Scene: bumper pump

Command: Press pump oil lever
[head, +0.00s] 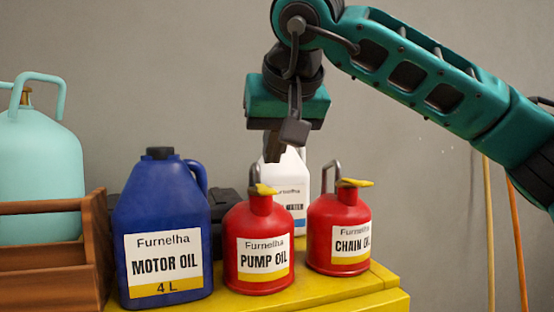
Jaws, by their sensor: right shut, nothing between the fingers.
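The red pump oil can (262,246) stands upright on the yellow cabinet top, between the blue motor oil jug and the red chain oil can (339,235). A yellow piece (263,189) sits on top of the pump oil can, with a dark curved part rising beside it. My right gripper (272,158) points down just above the top of the pump oil can. It is shut and empty. A small gap seems to lie between its tips and the can's top, but contact is hard to judge. My left gripper is out of view.
The blue motor oil jug (160,235) stands close on the left. A white bottle (292,193) is behind the cans. A brown wooden crate (60,255) and a mint-green tank (38,180) are at the far left. The yellow cabinet (365,298) has little bare room in front.

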